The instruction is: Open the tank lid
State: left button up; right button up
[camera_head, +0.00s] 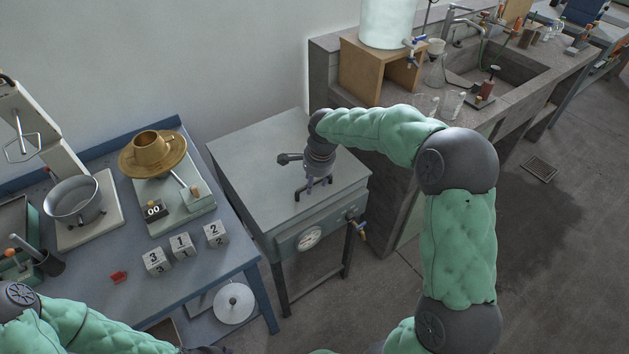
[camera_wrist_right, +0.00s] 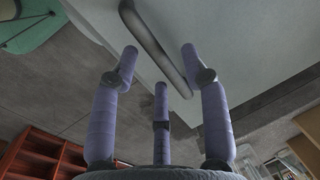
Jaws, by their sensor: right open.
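The tank (camera_head: 300,240) is a grey metal box on legs with a round dial gauge (camera_head: 309,238) on its front. Its flat grey lid (camera_head: 245,150) lies shut on top. My right gripper (camera_head: 312,190) points down over the lid's front part, its fingers open. In the right wrist view the lid's bar handle (camera_wrist_right: 152,45) runs across the pale lid between the spread fingertips of my right gripper (camera_wrist_right: 160,62). I cannot tell whether they touch it. In the head view the gripper hides most of the handle. My left arm shows at lower left, its gripper out of view.
A blue table (camera_head: 105,275) on the left holds a brass bowl (camera_head: 152,150), a steel pot (camera_head: 74,200) and several numbered cubes (camera_head: 182,245). A stone sink bench (camera_head: 335,75) with a wooden stand (camera_head: 360,72) and glassware stands behind right. A brass tap (camera_head: 360,232) sticks out at the tank's front right.

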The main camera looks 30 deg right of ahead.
jog(key=shift+c, duration=0.3)
grip_shut()
jog(key=shift+r, duration=0.1)
